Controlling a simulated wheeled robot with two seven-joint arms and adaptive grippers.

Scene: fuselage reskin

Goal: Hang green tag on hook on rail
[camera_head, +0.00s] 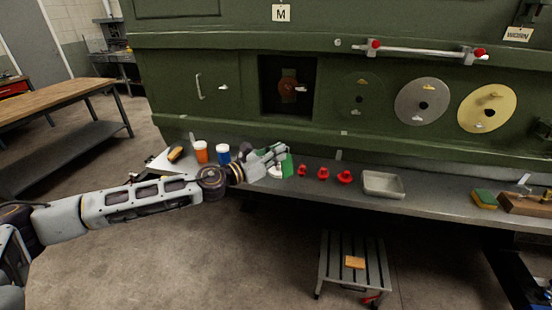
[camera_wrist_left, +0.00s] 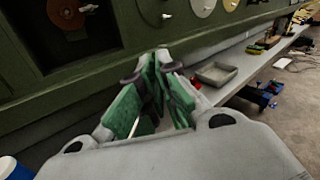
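The green tag (camera_head: 288,166) shows as a small bright green piece at the tips of my left gripper (camera_head: 279,152), low over the shelf. In the left wrist view, my left gripper (camera_wrist_left: 155,68) has its fingertips close together, with green (camera_wrist_left: 152,85) between them; it appears shut on the tag, whose outline is partly hidden by the fingers. The pale rail (camera_head: 425,50) is fixed high on the green fuselage wall at the right, with a red knob at each end. I cannot make out a separate hook on it. My right gripper is out of view.
On the shelf (camera_head: 440,193) stand orange (camera_head: 201,152) and blue-and-white (camera_head: 223,153) containers left of the gripper. Several red knobs (camera_head: 323,174) and a grey tray (camera_head: 383,185) lie to its right. Discs (camera_head: 423,101) hang on the wall. A slatted stool (camera_head: 340,278) stands below.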

